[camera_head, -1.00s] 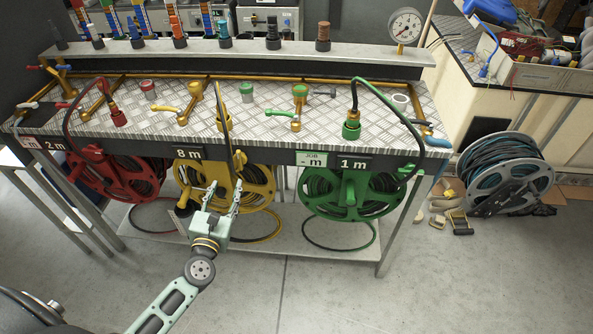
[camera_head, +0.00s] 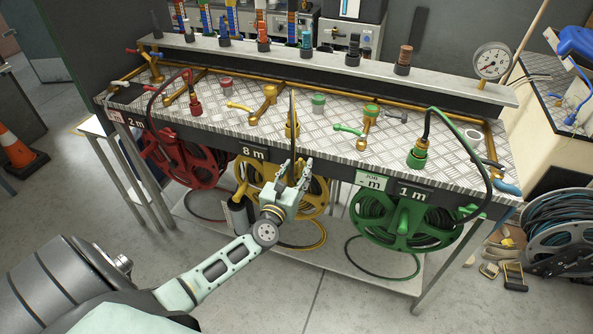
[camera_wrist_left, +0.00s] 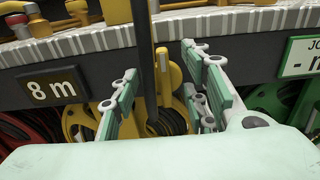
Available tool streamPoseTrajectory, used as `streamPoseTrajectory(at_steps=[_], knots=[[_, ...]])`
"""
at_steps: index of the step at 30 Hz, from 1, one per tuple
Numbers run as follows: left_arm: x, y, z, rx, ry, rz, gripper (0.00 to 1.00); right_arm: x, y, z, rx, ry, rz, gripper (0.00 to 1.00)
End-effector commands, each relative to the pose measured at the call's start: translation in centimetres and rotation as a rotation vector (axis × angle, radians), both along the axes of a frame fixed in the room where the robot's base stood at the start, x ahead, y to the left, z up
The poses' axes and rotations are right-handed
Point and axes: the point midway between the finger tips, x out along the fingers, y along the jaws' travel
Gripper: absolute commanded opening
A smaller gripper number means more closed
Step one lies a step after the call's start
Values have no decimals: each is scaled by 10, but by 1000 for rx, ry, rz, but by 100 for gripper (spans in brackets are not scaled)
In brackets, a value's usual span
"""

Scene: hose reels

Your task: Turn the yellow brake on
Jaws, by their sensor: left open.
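The yellow hose reel (camera_head: 318,198) hangs under the bench's front edge, below the "8 m" sign (camera_head: 253,152). My left gripper (camera_head: 297,164) is in front of its upper part, fingers pointing at the bench edge. In the left wrist view the fingers (camera_wrist_left: 157,68) are open and apart. I cannot tell whether that piece is the brake. My gripper hides much of the reel's middle in the head view. My right gripper is not in view.
A red reel (camera_head: 183,160) hangs to the left and a green reel (camera_head: 405,222) to the right. The bench top (camera_head: 330,140) carries pipes, valves and hose fittings. A lower shelf (camera_head: 345,268) lies beneath the reels. The floor in front is clear.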

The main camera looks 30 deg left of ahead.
Motion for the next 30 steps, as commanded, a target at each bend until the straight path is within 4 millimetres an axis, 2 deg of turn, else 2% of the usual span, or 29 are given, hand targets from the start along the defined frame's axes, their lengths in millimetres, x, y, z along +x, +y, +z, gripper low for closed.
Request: streamPoseTrajectory(at_steps=[3,16,23,30], knots=[[0,0,0,0,0,0,40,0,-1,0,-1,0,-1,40],[0,1,1,1,-2,2,2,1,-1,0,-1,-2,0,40],[0,2,2,18,1,4,2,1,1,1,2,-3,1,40],[0,2,3,117,25,6,2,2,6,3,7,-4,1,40]])
